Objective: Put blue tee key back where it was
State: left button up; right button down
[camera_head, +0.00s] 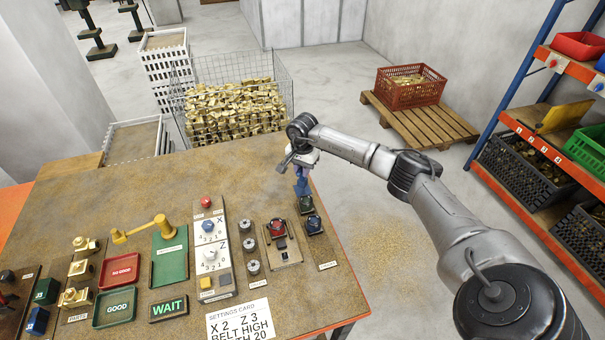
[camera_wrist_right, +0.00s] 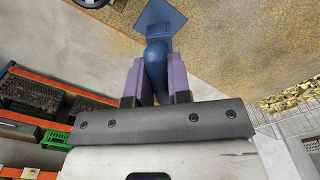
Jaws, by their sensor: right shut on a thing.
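The blue tee key (camera_head: 301,187) is in my right gripper (camera_head: 302,173), above the far right part of the table. In the right wrist view the purple fingers of my right gripper (camera_wrist_right: 156,82) are closed on both sides of the blue key (camera_wrist_right: 155,58). A flat blue piece shows beyond the fingers there. Two small dark blocks stand at the table's right side, a green one (camera_head: 306,205) and a blue one (camera_head: 314,225), just below the gripper in the head view. I cannot tell whether the key touches the green block. My left gripper is not in view.
A red-knobbed device (camera_head: 278,230) and several grey round pieces stand left of the blocks. A panel with X and Z dials (camera_head: 211,245) is further left. A wire basket of brass parts (camera_head: 238,102) stands behind the table. The table's far middle is clear.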

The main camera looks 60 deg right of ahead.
jog(key=shift+f, duration=1.05)
jog(key=shift+f, duration=0.1)
jog(key=c, duration=1.1)
grip_release()
jog(key=shift+o, duration=0.2)
notch_tip(320, 180, up, 12)
jog(key=shift+r+p, duration=0.1)
jog(key=shift+p, duration=0.2)
jog(key=shift+a, duration=0.1)
